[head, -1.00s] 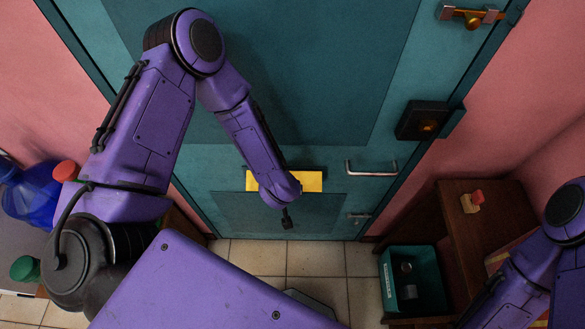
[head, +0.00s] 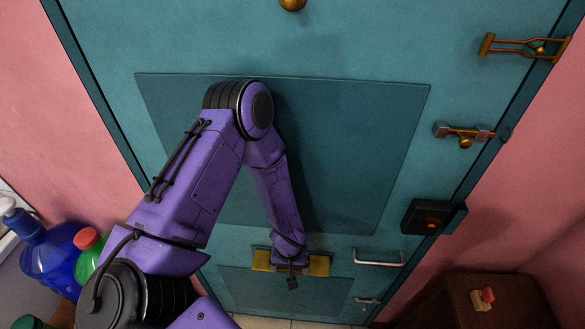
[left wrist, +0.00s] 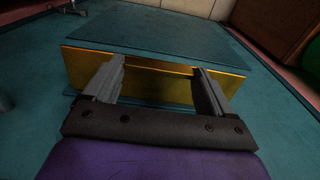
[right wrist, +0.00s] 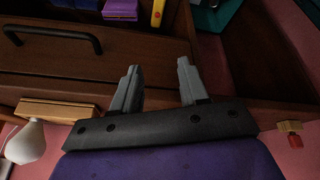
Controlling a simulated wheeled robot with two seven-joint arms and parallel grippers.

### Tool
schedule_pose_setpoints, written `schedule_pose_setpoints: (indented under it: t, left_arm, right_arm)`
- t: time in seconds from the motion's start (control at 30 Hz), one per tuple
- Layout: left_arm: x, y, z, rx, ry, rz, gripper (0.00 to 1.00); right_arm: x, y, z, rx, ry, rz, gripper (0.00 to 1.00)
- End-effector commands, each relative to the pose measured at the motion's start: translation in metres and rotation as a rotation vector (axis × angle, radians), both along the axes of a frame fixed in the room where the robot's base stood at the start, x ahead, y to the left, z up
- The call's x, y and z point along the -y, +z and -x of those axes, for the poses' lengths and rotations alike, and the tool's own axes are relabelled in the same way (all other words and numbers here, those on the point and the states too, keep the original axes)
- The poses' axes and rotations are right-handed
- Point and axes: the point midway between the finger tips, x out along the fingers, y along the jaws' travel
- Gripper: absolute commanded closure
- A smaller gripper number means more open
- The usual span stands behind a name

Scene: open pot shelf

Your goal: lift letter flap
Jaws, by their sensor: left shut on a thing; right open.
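The brass letter flap (head: 318,265) sits low on the teal door. In the left wrist view the flap (left wrist: 160,86) is a wide shiny plate, with a finger of my left gripper (left wrist: 160,66) at each side of its middle part. My left gripper (head: 291,272) is shut on the flap, and its arm hides the flap's middle in the head view. The exact finger contact is hard to see. My right gripper (right wrist: 159,66) is open and empty in front of brown wooden furniture; it is outside the head view.
The door carries a pull handle (head: 378,260), a black lock box (head: 427,216) and a bolt (head: 465,134). A wooden cabinet (head: 510,306) stands at right, bottles (head: 52,262) at left. A black handle (right wrist: 52,40) lies near my right gripper.

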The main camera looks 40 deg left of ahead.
Motion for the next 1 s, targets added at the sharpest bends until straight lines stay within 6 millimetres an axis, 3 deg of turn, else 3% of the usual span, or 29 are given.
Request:
schedule_pose_setpoints:
  t: [0.2,0.23,0.27,0.57,0.8,1.0]
  left_arm:
    - [0.001,0.000,0.000,0.000,-0.008,0.002,0.70]
    - [0.001,0.000,0.000,0.000,-0.008,0.002,0.06]
    - [0.001,0.000,0.000,0.000,-0.007,0.002,0.00]
    - [0.001,0.006,0.000,0.001,-0.006,0.000,0.00]
    - [0.002,0.058,0.000,0.007,-0.008,-0.005,0.00]
    - [0.004,0.080,0.003,0.004,-0.003,0.002,0.00]
  right_arm:
    - [0.000,0.000,0.000,0.000,0.000,0.000,0.56]
    - [0.000,0.000,0.000,0.000,0.000,0.000,0.56]
    - [0.000,0.000,0.000,0.000,0.000,0.000,0.56]
    - [0.000,0.000,0.000,0.000,0.000,0.000,0.56]
    - [0.000,0.001,0.000,0.000,0.000,0.000,0.56]
    - [0.000,-0.006,0.000,0.000,0.000,0.000,0.56]
